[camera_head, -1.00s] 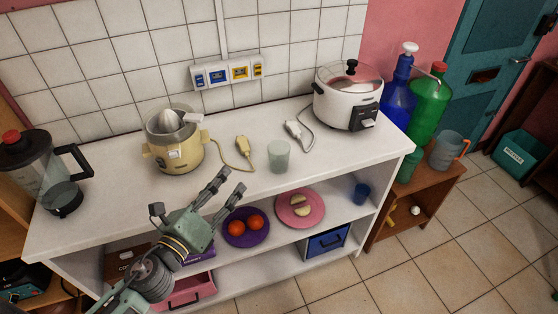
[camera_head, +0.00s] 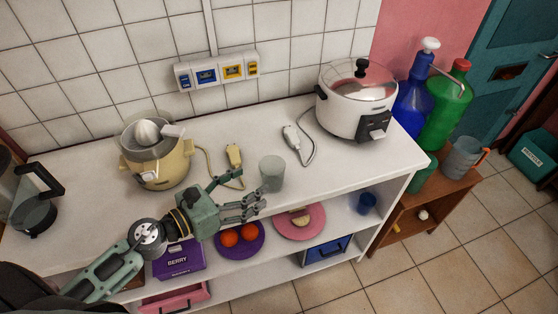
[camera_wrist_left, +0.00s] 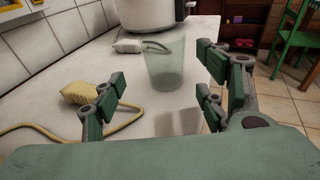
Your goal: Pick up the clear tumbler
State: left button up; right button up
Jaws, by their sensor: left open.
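The clear tumbler (camera_head: 272,173) stands upright on the white countertop, a pale see-through cup. In the left wrist view the tumbler (camera_wrist_left: 166,62) is ahead of my fingers, between them and nearer the right-hand ones. My left gripper (camera_head: 248,198) is open and empty, just left of and in front of the tumbler. Its spread fingers (camera_wrist_left: 160,100) show at both sides in the left wrist view. I cannot tell whether any finger touches the tumbler. My right gripper is not in view.
A yellow juicer (camera_head: 158,160) with a yellow plug (camera_head: 234,155) stands to the left. A white plug (camera_head: 291,137) and rice cooker (camera_head: 356,103) are to the right. A purple plate (camera_head: 258,247) and pink plate (camera_head: 320,224) sit on the lower shelf. A jug (camera_head: 36,210) stands far left.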

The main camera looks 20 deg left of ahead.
aim_at(281, 169)
pick_arm(q)
jog(key=shift+w+d+r+p, duration=0.1)
jog(key=shift+w+d+p, duration=0.1)
jog(key=shift+w, duration=0.2)
jog(key=shift+w+d+p, duration=0.1)
jog(key=shift+w+p, duration=0.1)
jog(key=shift+w, duration=0.15)
jog(key=shift+w+d+p, duration=0.5)
jog(key=shift+d, duration=0.15)
jog(key=shift+w+d+r+p, duration=0.1)
jog(key=shift+w+d+p, duration=0.3)
jog(key=shift+d+p, duration=0.1)
jog(key=p+x, duration=0.1)
jog(key=x, duration=0.2)
jog(key=shift+w+d+f, duration=0.15)
jog(key=shift+f, duration=0.2)
jog(key=c, duration=1.4)
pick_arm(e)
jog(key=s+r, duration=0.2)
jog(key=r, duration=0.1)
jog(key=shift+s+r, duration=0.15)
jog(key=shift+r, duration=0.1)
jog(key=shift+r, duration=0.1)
